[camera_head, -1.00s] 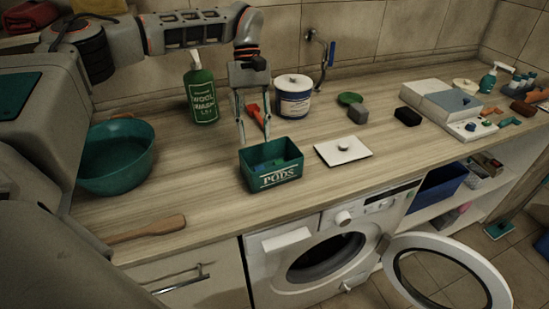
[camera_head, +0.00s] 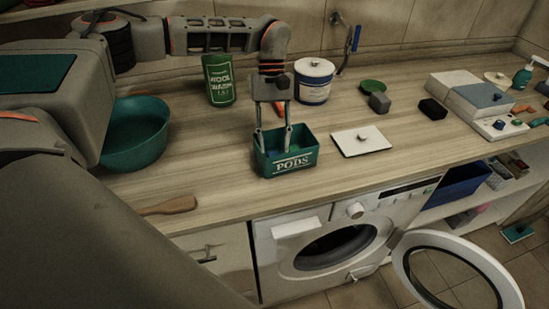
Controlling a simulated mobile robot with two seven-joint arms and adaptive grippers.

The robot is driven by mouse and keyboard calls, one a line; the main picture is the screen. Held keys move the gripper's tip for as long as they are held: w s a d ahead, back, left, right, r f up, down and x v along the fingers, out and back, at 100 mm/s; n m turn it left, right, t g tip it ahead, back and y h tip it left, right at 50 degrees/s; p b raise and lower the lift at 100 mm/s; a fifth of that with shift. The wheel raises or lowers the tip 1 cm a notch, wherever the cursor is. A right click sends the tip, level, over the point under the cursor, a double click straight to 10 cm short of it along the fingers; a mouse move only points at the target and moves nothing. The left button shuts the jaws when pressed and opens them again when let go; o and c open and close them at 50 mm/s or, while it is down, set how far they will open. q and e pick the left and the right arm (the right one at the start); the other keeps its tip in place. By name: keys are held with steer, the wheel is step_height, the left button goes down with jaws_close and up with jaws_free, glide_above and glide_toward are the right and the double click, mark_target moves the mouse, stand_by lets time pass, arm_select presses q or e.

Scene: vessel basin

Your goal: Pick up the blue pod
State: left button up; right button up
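A green box marked PODS (camera_head: 291,164) stands on the wooden worktop, its top open. The inside is dark and partly hidden by my gripper; a blue patch, likely the blue pod (camera_head: 272,154), shows faintly at its left. My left gripper (camera_head: 275,150) points straight down with its fingertips at or inside the box's opening. Its two fingers are apart, and I see nothing held between them. My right gripper is not in view.
A white lid (camera_head: 361,141) with a knob lies right of the box. A teal basin (camera_head: 135,135) stands left. The washing machine door (camera_head: 458,272) hangs open below.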

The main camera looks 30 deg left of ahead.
arm_select(q)
steer(key=shift+x, duration=1.35)
steer(key=c, duration=0.7)
steer(key=shift+w+r, duration=0.1)
steer(key=shift+r, duration=0.1)
